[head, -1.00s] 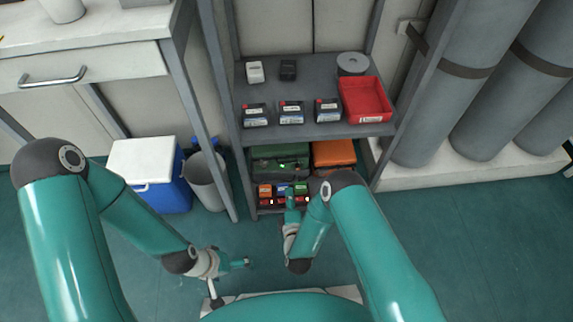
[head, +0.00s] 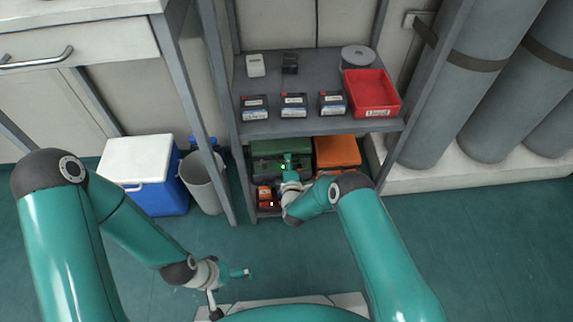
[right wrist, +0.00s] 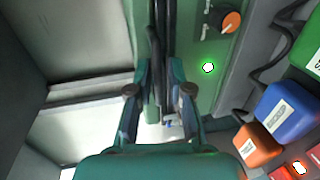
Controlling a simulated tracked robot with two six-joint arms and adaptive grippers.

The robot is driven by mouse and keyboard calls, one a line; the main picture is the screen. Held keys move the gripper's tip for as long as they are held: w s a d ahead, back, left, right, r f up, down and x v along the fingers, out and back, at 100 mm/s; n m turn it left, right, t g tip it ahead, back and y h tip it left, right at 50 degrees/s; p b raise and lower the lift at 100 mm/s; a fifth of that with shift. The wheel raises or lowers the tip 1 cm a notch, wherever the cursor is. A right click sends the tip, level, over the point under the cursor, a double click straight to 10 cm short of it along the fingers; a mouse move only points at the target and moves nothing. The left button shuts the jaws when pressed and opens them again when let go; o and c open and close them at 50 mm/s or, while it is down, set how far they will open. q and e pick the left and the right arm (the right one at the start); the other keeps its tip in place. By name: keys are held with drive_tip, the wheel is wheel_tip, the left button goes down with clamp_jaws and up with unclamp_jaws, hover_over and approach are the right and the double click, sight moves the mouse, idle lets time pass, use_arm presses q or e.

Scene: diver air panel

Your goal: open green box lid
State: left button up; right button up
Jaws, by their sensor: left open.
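The green box (head: 268,148) sits on the lower shelf of the grey rack, left of an orange box; its lid looks closed. My right gripper (head: 289,163) is in front of the green box in the head view. In the right wrist view a green face (right wrist: 205,75) with a lit green lamp and an orange knob stands beside the fingers. Dark strips lie between my right gripper's fingers (right wrist: 159,60); I cannot tell whether they hold anything. My left gripper (head: 243,273) is open and empty, low over the floor, well away from the box.
The orange box (head: 337,152) stands right of the green box. Small coloured blocks, including a blue one (right wrist: 287,112) and an orange one (right wrist: 257,145), sit close to the right gripper. The upper shelf (head: 320,70) carries several small packs and a red tray (head: 371,94).

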drive_tip(key=shift+w, duration=0.1)
clamp_jaws()
